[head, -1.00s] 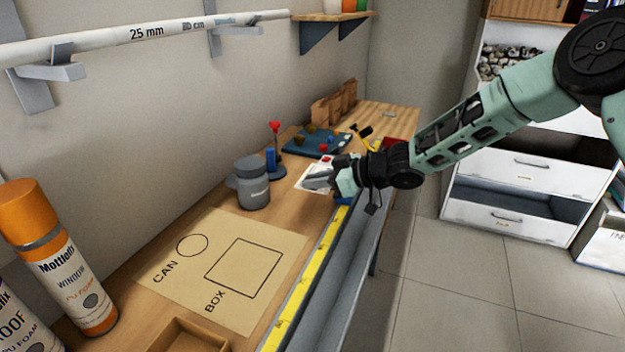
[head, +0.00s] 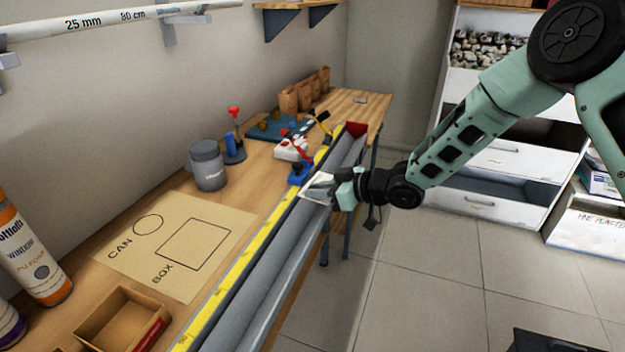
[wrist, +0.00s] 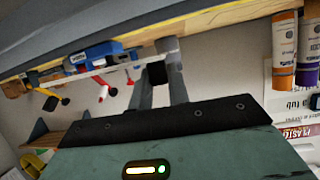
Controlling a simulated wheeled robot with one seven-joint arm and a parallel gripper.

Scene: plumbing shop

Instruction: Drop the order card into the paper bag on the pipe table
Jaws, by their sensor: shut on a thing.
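My gripper (head: 332,186) is shut on the white order card (head: 316,187) and holds it over the grey gutter at the table's front edge. The fingers cover part of the card.
The grey gutter (head: 283,272) and yellow rule (head: 238,268) run along the front edge. A blue tool (head: 299,172), a white-and-red item (head: 291,149), a red-topped stand (head: 234,150) and a dark blue tray (head: 268,127) stand between. A grey can (head: 208,166) is left. Wood beside the bags is clear.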

